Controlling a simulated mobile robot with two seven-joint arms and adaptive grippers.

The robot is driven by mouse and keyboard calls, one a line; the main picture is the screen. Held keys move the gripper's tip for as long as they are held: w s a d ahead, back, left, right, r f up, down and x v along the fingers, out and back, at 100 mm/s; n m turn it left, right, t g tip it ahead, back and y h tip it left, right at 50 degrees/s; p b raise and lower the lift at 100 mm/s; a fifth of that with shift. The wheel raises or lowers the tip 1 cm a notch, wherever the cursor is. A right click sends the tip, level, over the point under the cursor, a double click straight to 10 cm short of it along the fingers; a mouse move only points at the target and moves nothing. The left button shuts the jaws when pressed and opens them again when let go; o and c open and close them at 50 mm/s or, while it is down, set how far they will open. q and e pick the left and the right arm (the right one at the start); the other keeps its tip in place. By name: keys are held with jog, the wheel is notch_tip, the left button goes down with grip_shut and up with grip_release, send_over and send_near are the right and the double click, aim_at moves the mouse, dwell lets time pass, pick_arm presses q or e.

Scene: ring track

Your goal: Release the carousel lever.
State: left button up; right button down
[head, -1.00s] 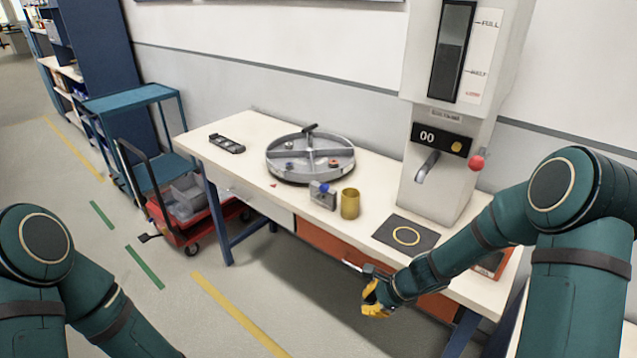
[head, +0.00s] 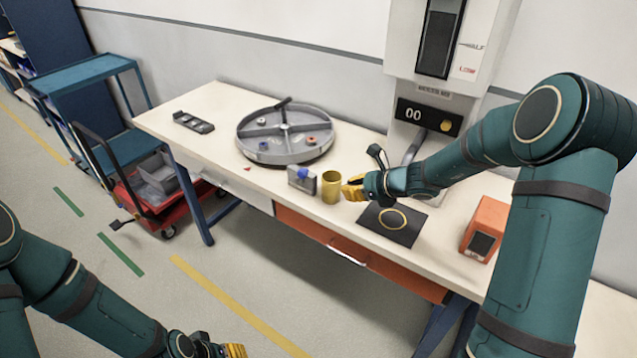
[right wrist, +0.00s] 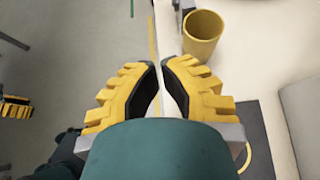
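The carousel (head: 240,137) is a round grey tray with spokes, resting on the table. A dark lever (head: 284,103) sticks up at its back rim, and no gripper touches it. Several small parts lie inside the carousel. My right gripper (head: 352,188) is above the table beside the yellow cup (head: 331,187), to the front right of the carousel. In the right wrist view, its fingers (right wrist: 160,62) are empty with a narrow gap between the tips, and the cup (right wrist: 202,35) is just beyond them. My left gripper (head: 234,351) is low at the bottom edge, its fingers partly cut off.
A grey block with a blue knob (head: 302,179) stands left of the cup. A red cart (head: 165,205) stands beside the table.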

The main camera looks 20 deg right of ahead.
aim_at(300, 178)
jog(key=b+x, duration=0.1)
jog(key=x, duration=0.9)
jog(key=shift+f, duration=0.1)
jog(key=shift+w+a+r, duration=0.2)
jog(key=shift+w+a, duration=0.2)
jog(key=shift+w, duration=0.1)
jog(key=shift+w+a+r, duration=0.15)
jog(key=shift+w+a, duration=0.25)
jog(key=shift+w, duration=0.1)
jog(key=shift+w+a+r, duration=0.15)
jog(key=shift+w+a, duration=0.3)
jog(key=shift+w, duration=0.15)
